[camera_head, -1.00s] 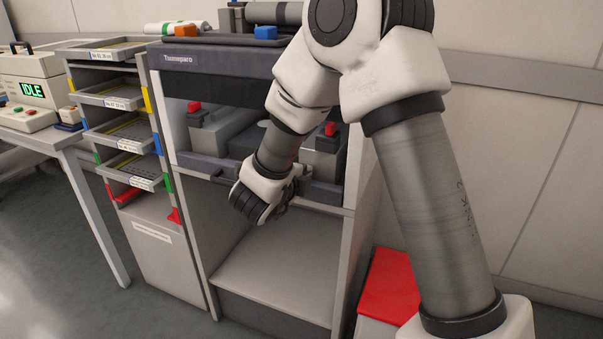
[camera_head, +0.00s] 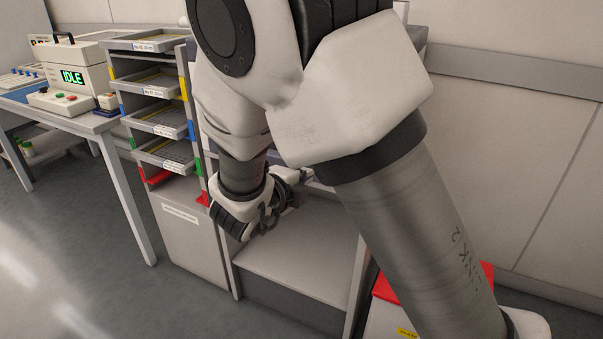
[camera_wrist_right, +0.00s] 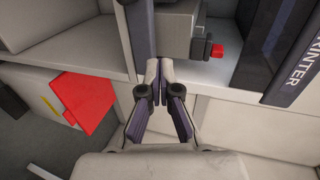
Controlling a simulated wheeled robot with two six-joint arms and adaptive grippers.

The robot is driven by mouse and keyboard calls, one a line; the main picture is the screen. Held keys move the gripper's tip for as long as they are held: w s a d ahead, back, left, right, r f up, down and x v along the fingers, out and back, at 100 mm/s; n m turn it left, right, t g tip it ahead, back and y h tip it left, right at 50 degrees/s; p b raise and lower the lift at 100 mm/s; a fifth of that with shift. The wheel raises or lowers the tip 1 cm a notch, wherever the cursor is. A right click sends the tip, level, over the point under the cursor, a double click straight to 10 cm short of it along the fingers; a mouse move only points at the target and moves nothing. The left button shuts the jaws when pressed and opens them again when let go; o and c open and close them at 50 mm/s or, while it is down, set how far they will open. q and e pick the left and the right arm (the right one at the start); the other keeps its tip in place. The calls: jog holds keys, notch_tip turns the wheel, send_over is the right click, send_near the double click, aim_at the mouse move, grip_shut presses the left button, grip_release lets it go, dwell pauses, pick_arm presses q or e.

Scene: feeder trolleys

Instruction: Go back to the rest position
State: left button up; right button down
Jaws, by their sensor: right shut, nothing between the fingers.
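My right arm (camera_head: 400,200) fills the middle and right of the head view. My right gripper (camera_head: 290,186) is partly hidden by its wrist there, in front of the trolley (camera_head: 305,245) and above its lower shelf. In the right wrist view, the gripper (camera_wrist_right: 160,68) has its two fingertips together, with nothing seen between them. A grey unit with a red knob (camera_wrist_right: 218,50) stands on the shelf just beyond the fingers. My left gripper is not in view.
A rack of trays (camera_head: 160,121) stands left of the trolley. A table (camera_head: 75,118) with a machine showing IDLE (camera_head: 72,77) is further left. A red-topped bin (camera_head: 385,292) is low beside my arm. Floor at lower left is clear.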

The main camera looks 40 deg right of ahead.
jog(key=shift+a+f, duration=0.1)
jog(key=shift+f, duration=0.05)
jog(key=s+f+n+g+y, duration=0.15)
jog(key=s+f+n, duration=0.25)
jog(key=f, duration=0.9)
jog(key=s+f+n+g+y, duration=0.15)
jog(key=s+f+n, duration=0.25)
jog(key=f, duration=1)
jog(key=s+a+f+n+g+y, duration=0.2)
jog(key=s+a+f+n+y, duration=0.6)
jog(key=s+f+n, duration=0.55)
jog(key=s+a+r+n+y+p, duration=0.1)
jog(key=s+a+n+y, duration=0.15)
jog(key=a+n, duration=0.55)
notch_tip(320, 180, up, 22)
jog(key=d+n+p, duration=0.1)
jog(key=d+p, duration=0.1)
jog(key=p, duration=1.9)
jog(key=shift+w+d+f+g+p, duration=0.25)
jog(key=shift+w+d+g+p, duration=0.05)
jog(key=shift+w+g, duration=0.15)
